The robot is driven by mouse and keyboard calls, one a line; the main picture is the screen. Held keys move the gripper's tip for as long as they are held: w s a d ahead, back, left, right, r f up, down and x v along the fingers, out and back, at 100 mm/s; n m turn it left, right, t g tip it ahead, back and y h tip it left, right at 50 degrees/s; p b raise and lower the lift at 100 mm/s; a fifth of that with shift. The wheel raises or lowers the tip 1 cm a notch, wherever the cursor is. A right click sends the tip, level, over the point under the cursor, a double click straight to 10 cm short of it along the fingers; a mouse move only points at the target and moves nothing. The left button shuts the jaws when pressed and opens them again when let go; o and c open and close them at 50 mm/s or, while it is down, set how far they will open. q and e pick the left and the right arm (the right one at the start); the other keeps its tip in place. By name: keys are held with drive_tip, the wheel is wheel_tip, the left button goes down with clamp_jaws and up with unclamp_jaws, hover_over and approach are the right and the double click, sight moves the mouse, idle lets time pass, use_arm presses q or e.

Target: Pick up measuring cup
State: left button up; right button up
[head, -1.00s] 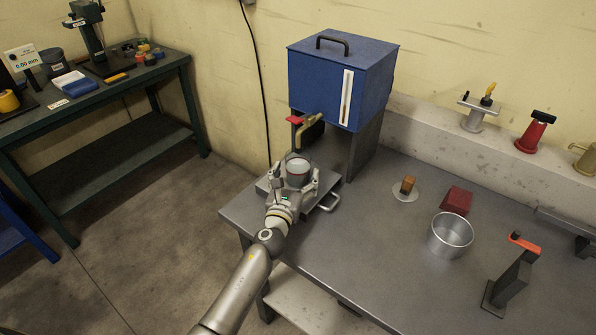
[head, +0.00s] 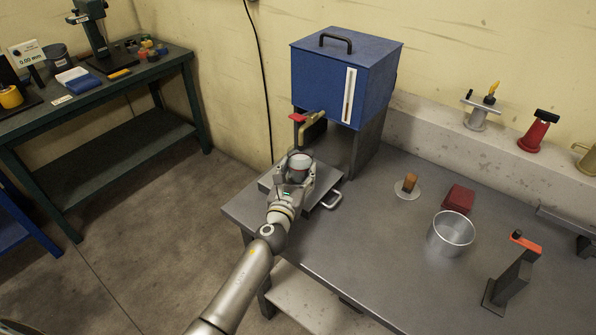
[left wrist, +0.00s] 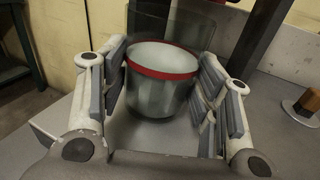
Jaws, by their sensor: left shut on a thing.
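In the left wrist view the cup (left wrist: 160,88) sits between the padded fingers of my left gripper (left wrist: 162,105). The cup's contents are hard to tell. My right gripper is not in view.
The blue tank (head: 325,82) stands on a dark stand behind the cup, its tap (head: 312,127) just above. A metal pot (head: 451,233), a red block (head: 458,198) and a small wooden-handled disc (head: 408,188) are to the right. The bench front is clear.

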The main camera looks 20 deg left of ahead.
use_arm(q)
drive_tip(key=shift+r, duration=0.5)
drive_tip(key=shift+s+p, duration=0.15)
drive_tip(key=shift+p, duration=0.15)
drive_tip(key=s, duration=1.4)
drive_tip(key=shift+d+f+b, duration=0.1)
drive_tip(key=shift+d+b, duration=0.2)
drive_tip(key=shift+b, duration=0.1)
drive_tip(key=shift+s+d+b, duration=0.1)
drive_tip(key=shift+s+b, duration=0.3)
drive_tip(key=shift+s, duration=1.35)
drive_tip(key=shift+s, duration=0.1)
